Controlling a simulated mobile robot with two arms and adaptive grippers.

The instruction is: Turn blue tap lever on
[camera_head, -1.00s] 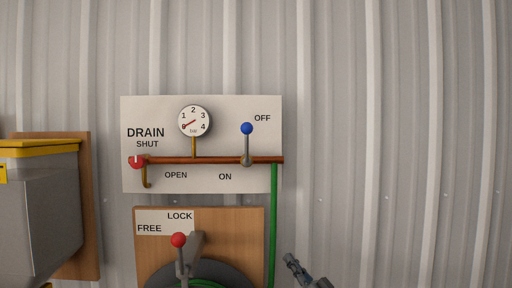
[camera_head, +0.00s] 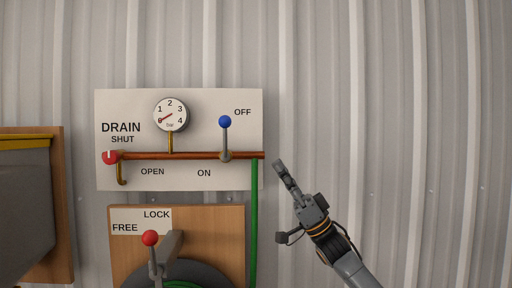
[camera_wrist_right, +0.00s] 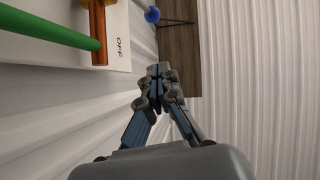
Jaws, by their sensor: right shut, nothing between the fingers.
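The blue tap lever (camera_head: 224,138) stands upright on the copper pipe (camera_head: 190,155), its blue ball knob at the top, near the OFF label. The ON label is lower left of its pivot. My right gripper (camera_head: 279,164) is shut and empty, right of the panel's edge and to the lower right of the knob, not touching the lever. In the right wrist view the closed fingers (camera_wrist_right: 158,72) point toward the upper part of the picture, and the blue knob (camera_wrist_right: 152,14) shows at the top. My left gripper is not in view.
A gauge (camera_head: 171,115) and a red drain handle (camera_head: 110,157) are on the white panel (camera_head: 230,178). A green hose (camera_head: 254,220) drops from the pipe's right end. Below is a reel board with a red-knobbed lever (camera_head: 151,240). The wall to the right is clear.

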